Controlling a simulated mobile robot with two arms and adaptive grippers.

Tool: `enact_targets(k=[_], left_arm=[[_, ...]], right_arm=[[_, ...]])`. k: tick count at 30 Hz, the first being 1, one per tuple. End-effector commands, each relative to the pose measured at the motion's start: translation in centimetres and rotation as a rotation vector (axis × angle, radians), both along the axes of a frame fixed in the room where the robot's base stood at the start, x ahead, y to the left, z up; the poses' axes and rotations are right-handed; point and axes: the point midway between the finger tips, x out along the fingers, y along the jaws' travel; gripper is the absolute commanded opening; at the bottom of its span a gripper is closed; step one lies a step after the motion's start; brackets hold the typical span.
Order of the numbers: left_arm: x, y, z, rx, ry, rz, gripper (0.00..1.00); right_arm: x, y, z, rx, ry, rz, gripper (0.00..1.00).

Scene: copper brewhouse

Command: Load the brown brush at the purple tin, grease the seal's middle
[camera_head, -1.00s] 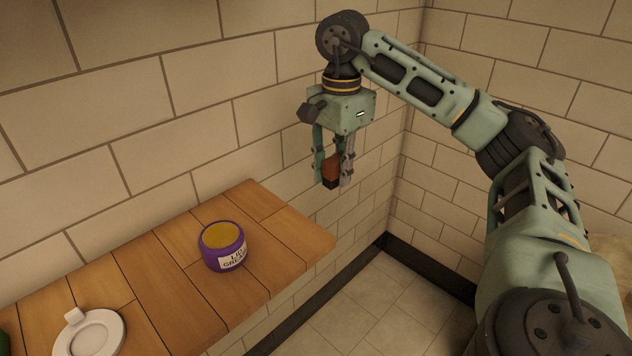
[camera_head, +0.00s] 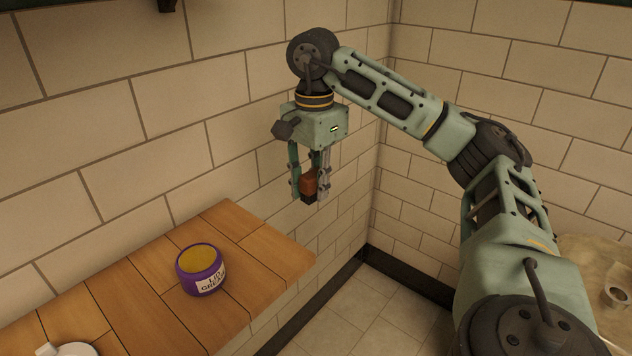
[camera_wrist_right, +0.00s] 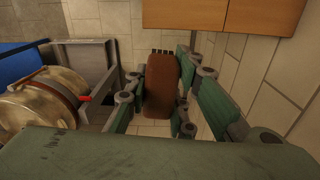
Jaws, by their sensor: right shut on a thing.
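The purple tin (camera_head: 202,284) stands upright on the wooden shelf, open on top with yellow-brown grease (camera_head: 198,258) showing and a label reading "LID GREASE". My right gripper (camera_head: 310,192) is shut on the brown brush (camera_head: 308,184), high in the air to the right of the tin and apart from it. The brush hangs with its dark bristle end down. In the right wrist view the brush (camera_wrist_right: 161,86) sits between the fingers, dark bristles at its far end. I cannot make out the seal for sure in these frames. My left gripper is not in view.
The wooden shelf (camera_head: 135,300) runs along the tiled wall, with a white round object (camera_head: 72,350) at its near left. A pale rounded surface with a fitting (camera_head: 617,293) is at the right edge. Floor (camera_head: 350,310) shows beyond the shelf.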

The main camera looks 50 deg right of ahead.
Motion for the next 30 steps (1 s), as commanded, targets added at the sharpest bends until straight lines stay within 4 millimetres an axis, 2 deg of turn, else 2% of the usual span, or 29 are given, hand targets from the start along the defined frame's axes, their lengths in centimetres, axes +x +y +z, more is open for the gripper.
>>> enact_targets(k=[7, 12, 18, 24, 30], left_arm=[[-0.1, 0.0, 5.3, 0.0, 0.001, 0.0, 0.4], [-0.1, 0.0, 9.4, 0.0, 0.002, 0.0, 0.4], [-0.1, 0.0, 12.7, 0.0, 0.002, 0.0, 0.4], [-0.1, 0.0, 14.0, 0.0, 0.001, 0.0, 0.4], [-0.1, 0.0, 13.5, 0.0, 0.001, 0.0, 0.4]], right_arm=[[2.7, 2.4, 1.3, -0.008, 0.006, 0.084, 0.01], [4.8, 4.9, 1.1, -0.009, 0.007, 0.168, 0.01], [6.3, 7.5, 0.2, -0.003, 0.004, 0.247, 0.01], [6.9, 8.8, -0.6, 0.002, 0.0, 0.287, 0.01], [6.9, 9.0, -1.7, 0.002, 0.0, 0.294, 0.01]])
